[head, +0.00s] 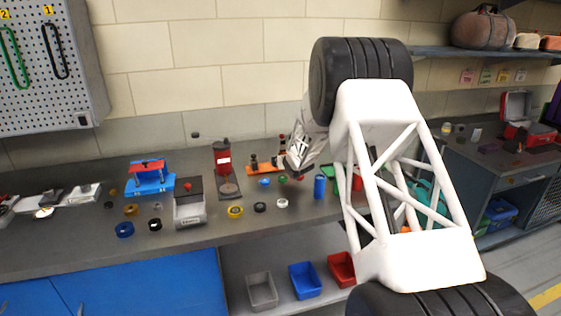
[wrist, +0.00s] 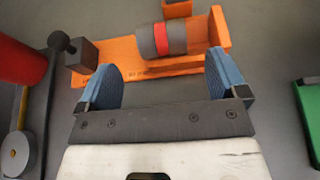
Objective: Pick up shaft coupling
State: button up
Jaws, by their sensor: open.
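The shaft coupling appears to be the grey cylinder with a red middle band (wrist: 162,39) in the wrist view. It lies on its side on an orange base (wrist: 120,62) with raised ends. My gripper (wrist: 163,72) has two blue curved fingers, spread wide and empty. The coupling shows beyond the fingertips, between them across the picture, apart from both. In the head view, the orange base (head: 262,170) is on the bench towards the back, with my gripper (head: 294,168) at its right end. There the coupling is too small to tell clearly.
A red and black arbor press (head: 222,158) stands left of the base. A blue cylinder (head: 319,186) stands to the right, and a green object (wrist: 310,110) lies right in the wrist view. Several small rings and a grey box (head: 189,205) are on the bench. My arm hides the bench's right part.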

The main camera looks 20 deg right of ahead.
jog(key=shift+x, duration=2.3)
jog(key=c, duration=1.1)
jog(key=shift+r, duration=0.8)
jog(key=shift+s+r, duration=0.2)
jog(key=shift+r, duration=0.35)
jog(key=shift+s+r, duration=0.25)
jog(key=shift+r, duration=0.25)
jog(key=s, duration=0.5)
jog(key=s+a, duration=0.1)
jog(key=s, duration=0.4)
jog(key=s+a+r, duration=0.1)
jog(key=s, duration=0.4)
jog(key=shift+a+r, duration=0.1)
jog(key=shift+a, duration=0.05)
